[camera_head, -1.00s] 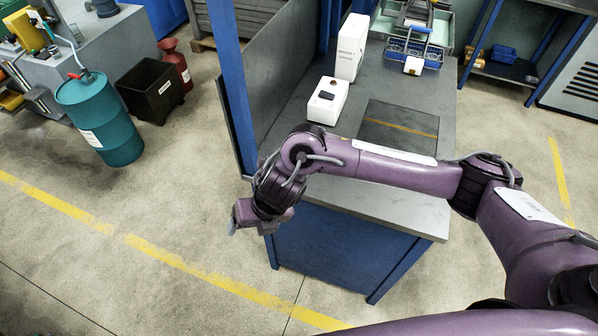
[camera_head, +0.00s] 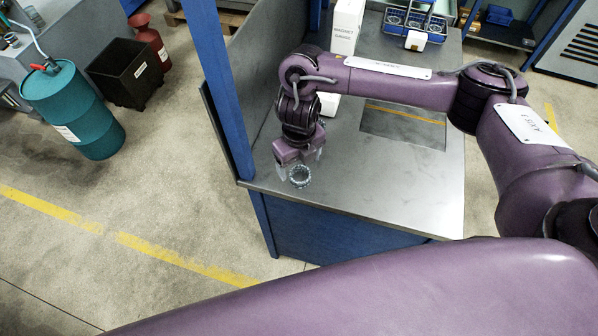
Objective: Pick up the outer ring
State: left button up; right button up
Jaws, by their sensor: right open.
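A silvery metal ring (camera_head: 300,185), which looks like the outer ring, lies on the grey workbench top near its front left corner. My right gripper (camera_head: 301,166) points down at the ring, open, with one pale finger to the left of it and the other to the upper right. The fingers look apart from the ring, but their exact height above the bench is hard to tell. My left gripper is out of view.
The workbench (camera_head: 400,205) has a dark inset panel (camera_head: 405,125) to the right. A white box (camera_head: 345,28) stands behind my arm. A blue tray with round fixtures (camera_head: 415,22) is at the back. A blue post (camera_head: 221,90) rises at the left.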

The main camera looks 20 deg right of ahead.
aim_at(300, 169)
jog(key=shift+s+d+f, duration=0.1)
jog(key=shift+f, duration=1.55)
jog(key=shift+w+d+f+b, duration=0.1)
jog(key=shift+w+f+b, duration=0.1)
jog(key=shift+f, duration=0.35)
jog(key=shift+w+f+b, duration=0.1)
jog(key=shift+f+b, duration=0.1)
jog(key=shift+f, duration=0.35)
jog(key=shift+c, duration=0.6)
jog(key=c, duration=0.9)
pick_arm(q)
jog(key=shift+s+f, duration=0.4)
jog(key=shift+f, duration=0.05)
pick_arm(e)
jog(key=shift+c, duration=0.8)
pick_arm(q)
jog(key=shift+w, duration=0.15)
pick_arm(e)
jog(key=shift+r, duration=0.2)
